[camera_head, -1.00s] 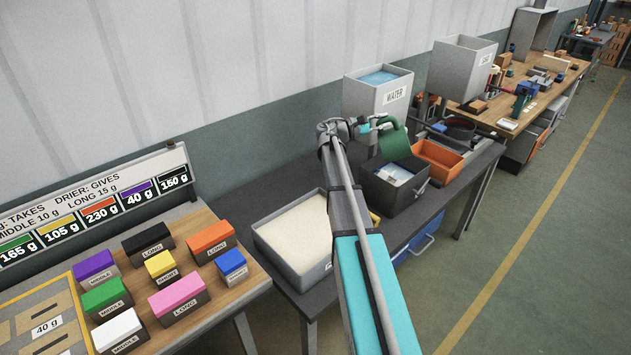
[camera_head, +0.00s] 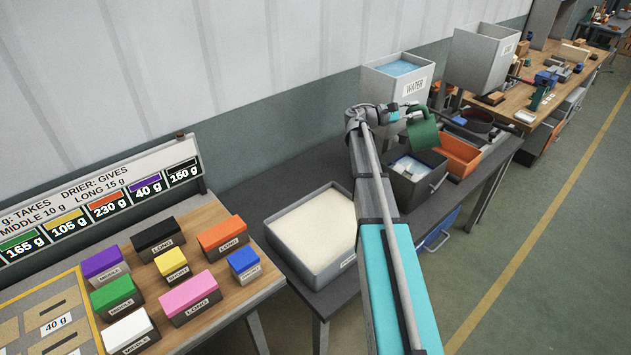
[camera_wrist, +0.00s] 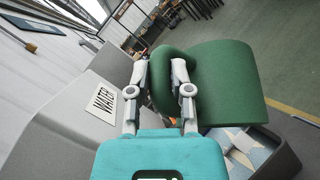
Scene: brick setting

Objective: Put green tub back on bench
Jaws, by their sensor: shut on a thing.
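The green tub (camera_head: 424,134) is held up in the air above a dark grey bin, in front of the water tank. In the wrist view the tub (camera_wrist: 228,80) fills the right half, with its looped handle (camera_wrist: 177,75) between my fingers. My gripper (camera_wrist: 160,80) is shut on that handle; in the head view my gripper (camera_head: 405,111) reaches in from the left. The tub appears tilted. Its inside is hidden. The dark bench (camera_head: 450,205) lies below, carrying the bins.
The grey water tank (camera_head: 384,92) stands close behind my gripper. Under the tub is the dark bin (camera_head: 411,186) with whitish and blue contents; an orange bin (camera_head: 459,163) stands right of it. A bin of pale powder (camera_head: 302,272) is at left. Bare bench lies between.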

